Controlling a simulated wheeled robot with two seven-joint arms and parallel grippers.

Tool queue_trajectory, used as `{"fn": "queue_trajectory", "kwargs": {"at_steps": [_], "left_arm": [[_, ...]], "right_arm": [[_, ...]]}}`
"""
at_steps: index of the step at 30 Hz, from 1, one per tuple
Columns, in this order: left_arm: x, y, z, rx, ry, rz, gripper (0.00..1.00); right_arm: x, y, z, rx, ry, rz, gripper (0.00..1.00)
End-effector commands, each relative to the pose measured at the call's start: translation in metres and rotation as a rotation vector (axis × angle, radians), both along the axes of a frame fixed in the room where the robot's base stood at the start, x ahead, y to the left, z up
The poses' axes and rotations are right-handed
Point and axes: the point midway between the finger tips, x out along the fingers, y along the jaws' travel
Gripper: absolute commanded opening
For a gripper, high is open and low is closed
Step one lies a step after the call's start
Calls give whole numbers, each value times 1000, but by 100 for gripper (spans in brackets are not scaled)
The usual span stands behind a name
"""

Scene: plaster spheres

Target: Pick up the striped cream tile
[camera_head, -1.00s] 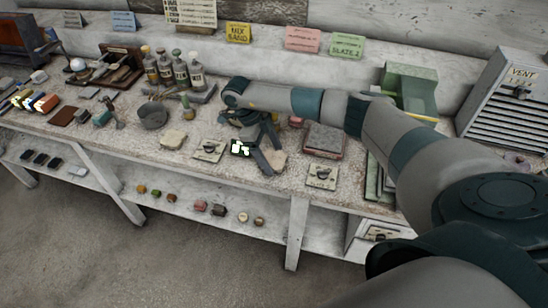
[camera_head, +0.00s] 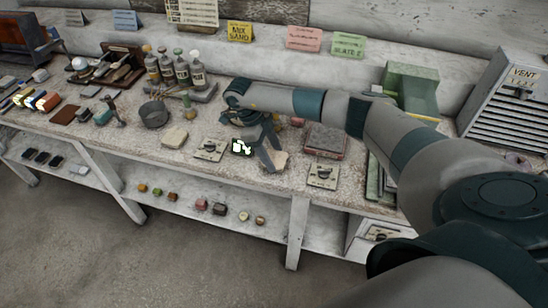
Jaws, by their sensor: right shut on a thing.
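A pale cream-tan tile (camera_head: 281,159) lies at the front of the bench, partly hidden by my right gripper. My right gripper (camera_head: 268,161) points down at its left side, with its fingers close together on it; the contact point is hard to make out. Stripes cannot be told at this size. Another cream tile (camera_head: 173,137) lies further left. My left gripper is not in view.
A dark card with white marks (camera_head: 241,147) lies just left of the right gripper. Pale plates with dark knobs (camera_head: 209,149) (camera_head: 323,176) lie to either side. A reddish-edged slab (camera_head: 326,141), a grey bowl (camera_head: 154,114) and bottles (camera_head: 198,76) stand nearby.

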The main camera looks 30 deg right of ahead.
Motion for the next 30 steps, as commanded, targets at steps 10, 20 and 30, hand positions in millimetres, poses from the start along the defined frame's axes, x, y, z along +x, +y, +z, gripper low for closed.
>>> {"fn": "queue_trajectory", "kwargs": {"at_steps": [10, 20, 30], "left_arm": [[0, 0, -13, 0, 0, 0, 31], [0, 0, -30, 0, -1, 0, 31], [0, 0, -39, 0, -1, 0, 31]], "right_arm": [[1, -1, 19, 0, -4, 2, 26], [-26, 4, 55, -1, -2, 3, 26], [-80, 16, 90, -1, -4, 2, 26]]}}
